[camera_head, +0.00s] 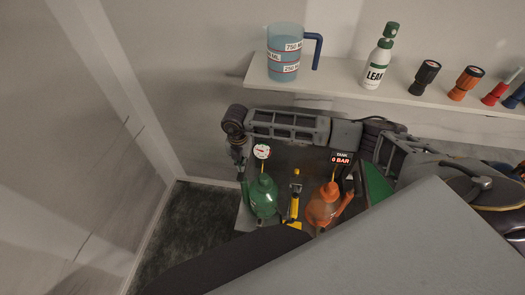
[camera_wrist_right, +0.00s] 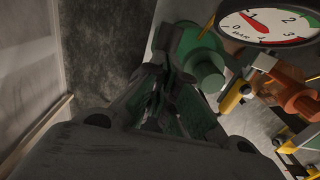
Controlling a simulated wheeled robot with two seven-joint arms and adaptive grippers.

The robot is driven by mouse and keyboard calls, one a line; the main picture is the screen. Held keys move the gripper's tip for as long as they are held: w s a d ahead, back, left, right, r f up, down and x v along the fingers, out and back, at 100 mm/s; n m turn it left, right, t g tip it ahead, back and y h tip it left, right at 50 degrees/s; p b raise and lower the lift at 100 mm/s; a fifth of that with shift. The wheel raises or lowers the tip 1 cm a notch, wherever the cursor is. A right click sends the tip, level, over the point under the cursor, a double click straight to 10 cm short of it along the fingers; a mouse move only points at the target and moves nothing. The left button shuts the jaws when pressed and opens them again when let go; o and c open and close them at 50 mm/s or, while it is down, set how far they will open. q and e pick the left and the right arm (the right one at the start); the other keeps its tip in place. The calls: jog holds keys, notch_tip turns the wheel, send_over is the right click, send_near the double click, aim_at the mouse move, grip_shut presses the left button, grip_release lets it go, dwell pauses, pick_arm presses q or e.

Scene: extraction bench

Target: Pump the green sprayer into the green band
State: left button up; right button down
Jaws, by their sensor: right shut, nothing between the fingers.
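The green sprayer (camera_head: 262,198) stands on the bench at the left, with a round white pressure gauge (camera_head: 262,151) above it. In the right wrist view the gauge dial (camera_wrist_right: 265,22) reads in BAR, and its red needle is at the low end, near 0 to 1. My right gripper (camera_head: 243,174) points down at the left side of the green sprayer. In the wrist view its fingers (camera_wrist_right: 172,100) are shut and empty, in front of the green sprayer (camera_wrist_right: 205,70). Contact cannot be told. My left gripper is out of view.
A shelf (camera_head: 400,98) behind holds a measuring jug (camera_head: 284,62), a LEAK bottle (camera_head: 377,65) and several torches.

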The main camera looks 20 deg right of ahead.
jog(key=shift+f, duration=0.1)
dwell(0.6)
jog(key=shift+s+f+b, duration=0.1)
jog(key=shift+f+b, duration=1.9)
jog(key=shift+f, duration=0.65)
jog(key=shift+r, duration=0.15)
jog(key=shift+r+p, duration=1.75)
jog(key=shift+r, duration=0.85)
jog(key=shift+f+b, duration=1.95)
jog(key=shift+f, duration=0.75)
jog(key=shift+r+p, duration=1.7)
jog(key=shift+r, duration=1)
